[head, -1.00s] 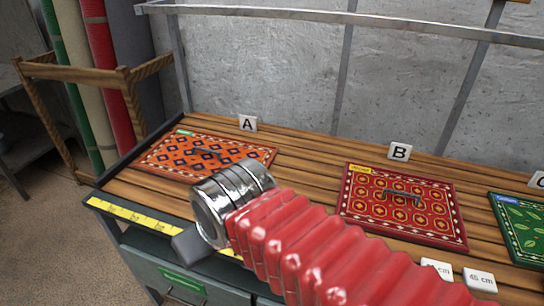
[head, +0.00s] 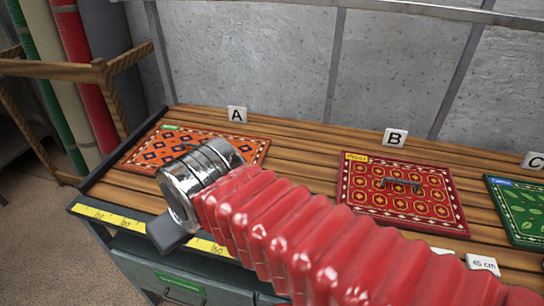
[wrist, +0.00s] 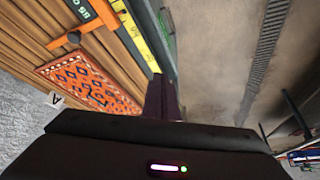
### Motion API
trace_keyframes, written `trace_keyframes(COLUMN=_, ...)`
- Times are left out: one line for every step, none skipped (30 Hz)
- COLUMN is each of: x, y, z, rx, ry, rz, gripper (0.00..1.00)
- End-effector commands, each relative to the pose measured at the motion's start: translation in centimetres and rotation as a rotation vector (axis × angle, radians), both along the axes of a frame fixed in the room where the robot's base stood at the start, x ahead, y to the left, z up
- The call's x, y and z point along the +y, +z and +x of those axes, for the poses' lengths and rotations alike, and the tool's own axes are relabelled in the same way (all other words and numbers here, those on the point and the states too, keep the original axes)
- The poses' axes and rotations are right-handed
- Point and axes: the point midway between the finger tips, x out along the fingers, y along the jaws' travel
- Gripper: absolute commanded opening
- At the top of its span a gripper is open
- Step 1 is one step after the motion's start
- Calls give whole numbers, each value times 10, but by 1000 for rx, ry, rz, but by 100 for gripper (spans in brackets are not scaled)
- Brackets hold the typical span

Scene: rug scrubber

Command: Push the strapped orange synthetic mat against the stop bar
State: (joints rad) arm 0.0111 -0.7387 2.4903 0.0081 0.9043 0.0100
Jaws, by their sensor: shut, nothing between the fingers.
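The orange mat (head: 150,150), with a dark diamond pattern and green tag, lies flat by the A plate at the bench's left end. It also shows in the wrist view (wrist: 85,80). A dark raised bar (head: 112,160) runs along that end; I take it as the stop bar. A narrow gap seems to separate it from the mat. My gripper (head: 172,233) is shut and empty, pointing down at the front edge, in front of the mat. My arm hides the mat's front right part and most of its strap.
A red mat (head: 400,195) with a handle lies by plate B, and a green mat (head: 518,205) farther right. A yellow ruler (head: 110,215) runs along the front edge. Wooden rack (head: 98,70) at left.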

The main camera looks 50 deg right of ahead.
Motion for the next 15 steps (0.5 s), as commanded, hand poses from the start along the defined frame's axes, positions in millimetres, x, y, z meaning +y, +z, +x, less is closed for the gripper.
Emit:
trace_keyframes(x=-2, y=0, z=3, rx=8, ry=-21, rz=11, gripper=0)
trace_keyframes(x=-4, y=0, z=5, rx=14, ry=-38, rz=20, gripper=0)
trace_keyframes(x=-7, y=1, z=7, rx=24, ry=-66, rz=36, gripper=0)
trace_keyframes(x=-8, y=1, z=10, rx=32, ry=-88, rz=48, gripper=0)
trace_keyframes(x=-11, y=2, z=13, rx=40, ry=-113, rz=64, gripper=0)
trace_keyframes(x=-15, y=2, z=17, rx=53, ry=-154, rz=87, gripper=0)
trace_keyframes(x=-18, y=3, z=21, rx=62, ry=-187, rz=105, gripper=0)
trace_keyframes(x=-22, y=3, z=25, rx=73, ry=-223, rz=126, gripper=0)
trace_keyframes(x=-27, y=4, z=31, rx=86, ry=-271, rz=153, gripper=0)
trace_keyframes(x=-31, y=4, z=35, rx=97, ry=-310, rz=175, gripper=0)
trace_keyframes(x=-36, y=4, z=39, rx=107, ry=-346, rz=196, gripper=0)
trace_keyframes(x=-42, y=4, z=45, rx=120, ry=-397, rz=227, gripper=0)
trace_keyframes(x=-47, y=5, z=49, rx=129, ry=-435, rz=247, gripper=0)
trace_keyframes(x=-51, y=4, z=53, rx=138, ry=-471, rz=270, gripper=0)
trace_keyframes(x=-58, y=4, z=59, rx=150, ry=-522, rz=299, gripper=0)
